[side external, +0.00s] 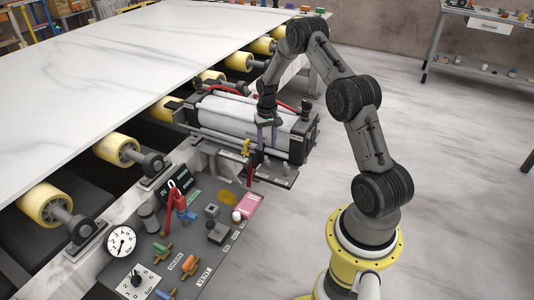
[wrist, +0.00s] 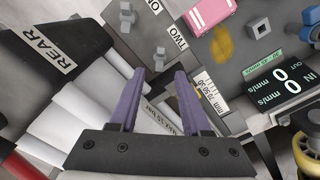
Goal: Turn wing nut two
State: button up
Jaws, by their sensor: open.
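My gripper (wrist: 158,78) is open, with two purple fingers pointing down and nothing between them. In the wrist view, a small grey wing nut (wrist: 160,57) beside the TWO label (wrist: 177,36) lies just beyond the fingertips, between their lines. A second grey wing nut (wrist: 128,18) stands farther off, beside a partly cut-off label. Both are on a grey plate (wrist: 148,38). In the side view, my gripper (side external: 267,136) is above and near this plate (side external: 277,178), beside the white cylinder; the wing nuts are too small there to judge contact.
A yellow part (side external: 246,148) is near. The control panel (side external: 190,235) with gauge, levers and pink box (side external: 247,204) is in front. Open floor lies right.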

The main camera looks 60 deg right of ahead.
aim_at(267, 159)
notch_tip(267, 159, up, 7)
dwell(0.3)
jog(key=shift+a, duration=0.1)
